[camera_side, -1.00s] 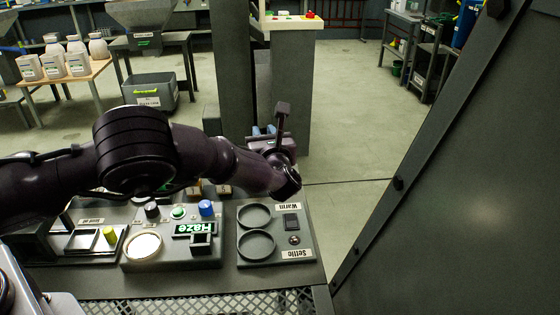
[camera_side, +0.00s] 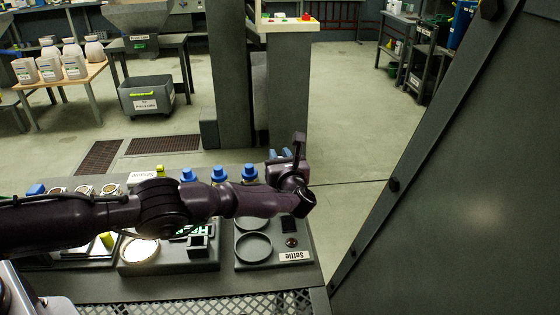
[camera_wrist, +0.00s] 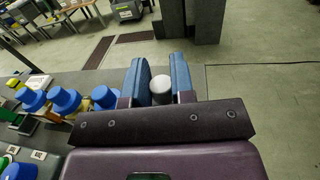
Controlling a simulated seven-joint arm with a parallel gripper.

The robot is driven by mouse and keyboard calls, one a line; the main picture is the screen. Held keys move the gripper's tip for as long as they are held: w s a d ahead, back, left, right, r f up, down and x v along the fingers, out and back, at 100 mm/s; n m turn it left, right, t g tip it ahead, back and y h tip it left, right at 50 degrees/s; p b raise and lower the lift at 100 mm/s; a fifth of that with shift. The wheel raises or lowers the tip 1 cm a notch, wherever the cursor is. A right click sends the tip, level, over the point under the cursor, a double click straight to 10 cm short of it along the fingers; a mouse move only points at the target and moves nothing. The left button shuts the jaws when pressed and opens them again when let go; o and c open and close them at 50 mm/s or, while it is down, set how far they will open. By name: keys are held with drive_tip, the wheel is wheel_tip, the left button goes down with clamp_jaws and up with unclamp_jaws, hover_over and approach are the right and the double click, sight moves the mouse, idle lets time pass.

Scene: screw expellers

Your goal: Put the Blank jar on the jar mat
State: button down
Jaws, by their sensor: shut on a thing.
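My gripper (camera_side: 280,153) is over the far right part of the dark bench in the side view. In the wrist view its two blue fingers (camera_wrist: 159,72) stand either side of a small pale grey-white cylinder (camera_wrist: 160,88), held between them. I take this for the Blank jar, but no label on it can be read. The side view does not clearly show it behind the fingers and wrist. I cannot pick out the jar mat with certainty in either view.
Several blue-capped jars (camera_side: 188,175) stand along the bench's far edge; they also show in the wrist view (camera_wrist: 66,99). The Settle panel (camera_side: 297,256) has round rings (camera_side: 254,247), partly under my arm. A lit round plate (camera_side: 139,251) lies left of it. Open floor lies beyond the bench.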

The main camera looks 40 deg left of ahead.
drive_tip(key=shift+f, duration=0.55)
drive_tip(key=shift+w+f, duration=0.1)
drive_tip(key=shift+f, duration=0.05)
drive_tip(key=c, duration=1)
unclamp_jaws()
drive_tip(key=shift+s+d, duration=0.2)
drive_tip(key=shift+d, duration=0.15)
drive_tip(key=v, duration=1.1)
drive_tip(key=shift+s, duration=0.15)
